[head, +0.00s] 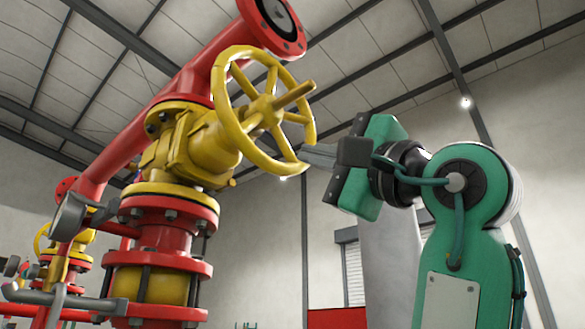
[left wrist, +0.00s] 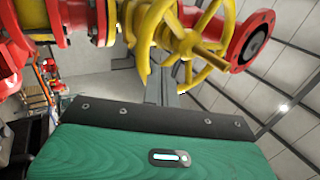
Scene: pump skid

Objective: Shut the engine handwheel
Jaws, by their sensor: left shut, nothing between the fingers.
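A large yellow handwheel (head: 263,110) with spokes and a jutting handle stands tilted on a yellow valve body (head: 190,145) in the head view. It also shows at the top of the left wrist view (left wrist: 195,42). My left gripper (head: 318,154) comes from the right, its fingers shut and empty, tips pointing at the wheel's lower right rim. In the left wrist view the grey fingers (left wrist: 162,90) lie just below the rim. I cannot tell whether they touch it. My right gripper is not in view.
A red pipe (head: 125,140) slopes behind the valve up to an open flange (head: 272,25). Red flanges and a yellow section (head: 150,285) form the column below.

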